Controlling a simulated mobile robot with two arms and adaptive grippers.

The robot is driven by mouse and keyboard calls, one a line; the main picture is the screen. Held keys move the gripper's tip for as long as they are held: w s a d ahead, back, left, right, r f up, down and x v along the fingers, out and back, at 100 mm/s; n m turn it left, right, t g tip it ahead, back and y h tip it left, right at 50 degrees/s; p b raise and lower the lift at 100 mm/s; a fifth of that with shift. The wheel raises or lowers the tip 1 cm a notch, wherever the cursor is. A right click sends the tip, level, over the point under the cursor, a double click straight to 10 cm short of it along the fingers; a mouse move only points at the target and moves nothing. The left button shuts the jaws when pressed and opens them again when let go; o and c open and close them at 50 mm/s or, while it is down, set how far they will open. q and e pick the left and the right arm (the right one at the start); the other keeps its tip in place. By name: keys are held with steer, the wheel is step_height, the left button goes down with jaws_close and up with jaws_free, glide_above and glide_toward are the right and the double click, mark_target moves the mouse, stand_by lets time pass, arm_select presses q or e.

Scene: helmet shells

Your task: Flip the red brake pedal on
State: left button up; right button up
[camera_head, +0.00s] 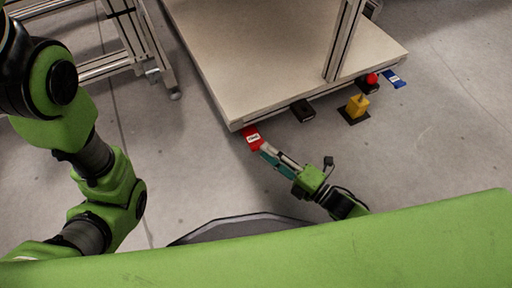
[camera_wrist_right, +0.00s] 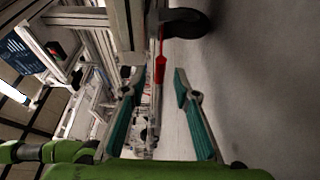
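The red brake pedal (camera_head: 253,137), with a white label, sticks out at the near left corner of the cart in the head view. In the right wrist view the red pedal (camera_wrist_right: 160,68) is a narrow red piece beside a dark caster wheel. My right gripper (camera_head: 266,150) is close to the pedal, with its fingertips pointing at it. In the right wrist view my gripper (camera_wrist_right: 158,82) has its two teal fingers apart, and the pedal shows between and beyond the tips. I cannot tell whether a fingertip touches it. My left arm shows at the left, but its gripper is not in view.
The cart's pale deck (camera_head: 260,60) lies behind the pedal, with an upright post (camera_head: 344,40). A black caster (camera_head: 302,110), a yellow block (camera_head: 357,104) and a blue pedal (camera_head: 394,80) are along its edge. Another metal frame (camera_head: 140,45) stands left. Floor between is clear.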

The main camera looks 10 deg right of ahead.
mark_target(256, 144)
steer(key=b+x, duration=0.2)
steer(key=x, duration=0.2)
steer(key=shift+w+a+f, duration=0.1)
steer(key=shift+w+f, duration=0.05)
steer(key=shift+w, duration=0.05)
steer(key=shift+w+a, duration=0.35)
steer(key=shift+w, duration=0.05)
jaws_close()
